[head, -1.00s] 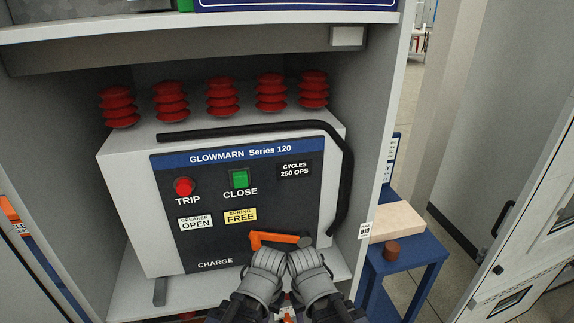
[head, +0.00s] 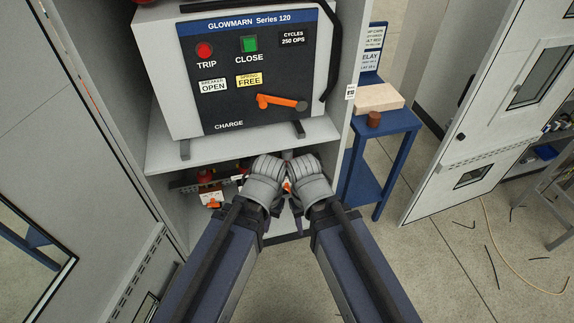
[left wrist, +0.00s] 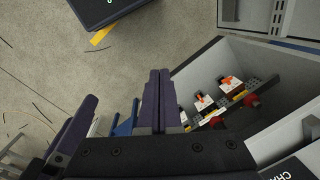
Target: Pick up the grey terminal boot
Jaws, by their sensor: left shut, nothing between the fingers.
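I cannot make out a grey terminal boot in either current view. My left gripper (left wrist: 160,76) is shut and empty in the left wrist view, its dark purple fingers side by side. In the head view my left gripper (head: 267,172) and right gripper (head: 311,176) are close together at the lower compartment's opening, below the breaker. The right gripper's fingertips are hidden, so I cannot tell its state.
The Glowmarn breaker (head: 250,75) stands on a shelf (head: 235,145). Below it are orange-and-white parts (head: 210,196) on a rail. A blue table (head: 391,122) at right holds a beige block (head: 378,97) and a brown cylinder (head: 374,119). Open floor lies further right.

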